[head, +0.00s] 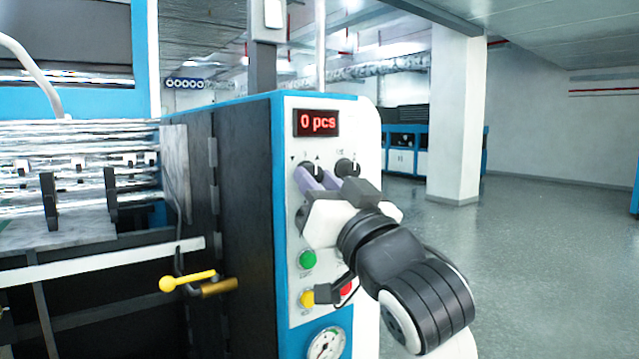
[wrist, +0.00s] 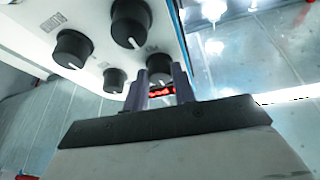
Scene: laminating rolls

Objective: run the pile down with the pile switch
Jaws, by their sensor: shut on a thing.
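The pile switch, a black knob (head: 313,169) between a down and an up arrow mark, sits under the counter display on the machine's white panel (head: 287,216). My gripper (head: 316,178) reaches it from the front right, its two purple fingers shut on the knob. In the wrist view my gripper (wrist: 160,80) has one finger on each side of a black knob (wrist: 158,64). The fingers hide part of the knob, so its exact turn cannot be told.
The red display (head: 317,122) reads "0 pcs". A second black knob (head: 347,167) is close on the right. A green button (head: 308,259), a yellow button (head: 307,299) and a gauge (head: 326,344) are below. A yellow-knobbed lever (head: 188,281) sticks out left. Open floor (head: 540,240) lies right.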

